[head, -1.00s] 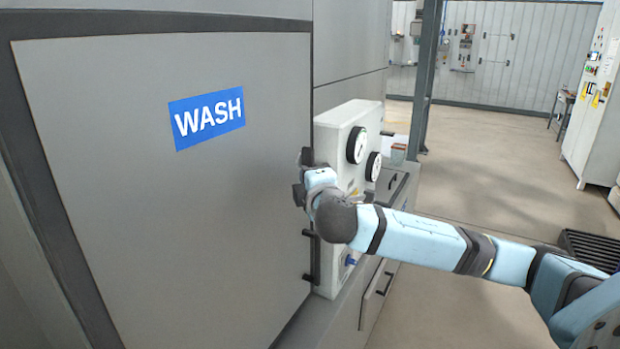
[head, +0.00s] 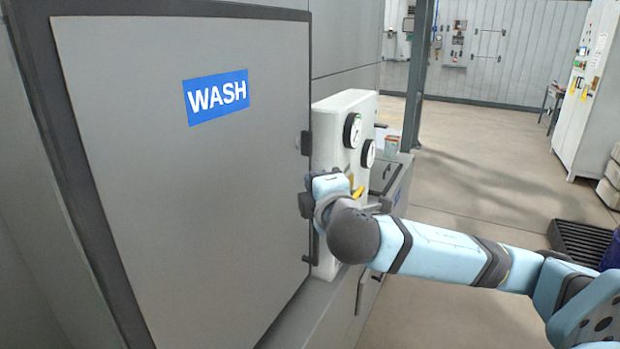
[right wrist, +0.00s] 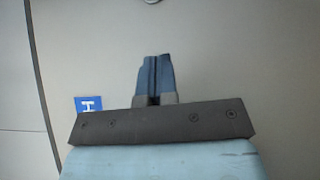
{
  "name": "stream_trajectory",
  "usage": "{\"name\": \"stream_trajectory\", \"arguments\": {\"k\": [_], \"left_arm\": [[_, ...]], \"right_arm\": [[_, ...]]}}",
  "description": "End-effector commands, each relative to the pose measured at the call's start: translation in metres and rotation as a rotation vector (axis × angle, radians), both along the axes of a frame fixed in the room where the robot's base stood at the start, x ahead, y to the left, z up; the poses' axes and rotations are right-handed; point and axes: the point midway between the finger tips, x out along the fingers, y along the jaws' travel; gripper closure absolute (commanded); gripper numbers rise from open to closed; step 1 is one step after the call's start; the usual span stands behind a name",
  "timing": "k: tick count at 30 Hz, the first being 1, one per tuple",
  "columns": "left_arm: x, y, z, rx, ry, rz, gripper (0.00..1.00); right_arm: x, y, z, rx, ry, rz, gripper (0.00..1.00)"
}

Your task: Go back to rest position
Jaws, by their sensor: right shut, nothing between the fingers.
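My right arm reaches in from the right in the head view. My right gripper (head: 310,190) is by the right edge of the grey WASH door (head: 200,190), in front of a white gauge box; its fingertips are hard to make out there. In the right wrist view the two blue fingers of my right gripper (right wrist: 156,62) are together and empty, with a plain pale surface behind them. Whether they touch the door cannot be told. My left gripper is in neither view.
The white box (head: 335,115) with two round gauges stands right of the door, on a grey counter. A blue WASH sign (head: 216,97) is on the door. A dark post (head: 418,75) stands behind. Open floor (head: 470,165) lies to the right, with a white cabinet beyond.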

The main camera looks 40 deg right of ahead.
Motion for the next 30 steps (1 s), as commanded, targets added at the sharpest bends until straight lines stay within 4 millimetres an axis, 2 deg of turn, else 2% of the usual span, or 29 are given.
{"name": "stream_trajectory", "arguments": {"k": [18, 21, 23, 26, 29, 30], "left_arm": [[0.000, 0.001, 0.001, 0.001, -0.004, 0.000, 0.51], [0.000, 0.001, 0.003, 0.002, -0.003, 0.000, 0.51], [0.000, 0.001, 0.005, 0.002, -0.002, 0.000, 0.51], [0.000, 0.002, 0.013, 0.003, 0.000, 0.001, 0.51], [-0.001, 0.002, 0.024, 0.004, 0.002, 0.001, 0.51], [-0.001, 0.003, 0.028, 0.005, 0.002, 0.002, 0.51]], "right_arm": [[-0.003, 0.001, 0.000, 0.001, 0.001, 0.000, 1.00], [-0.001, 0.004, -0.006, 0.018, 0.014, 0.012, 1.00], [0.003, 0.009, -0.019, 0.051, 0.039, 0.035, 1.00], [0.011, 0.026, -0.059, 0.160, 0.109, 0.103, 1.00], [0.012, 0.052, -0.119, 0.336, 0.204, 0.183, 1.00], [0.009, 0.063, -0.144, 0.417, 0.240, 0.210, 1.00]]}}
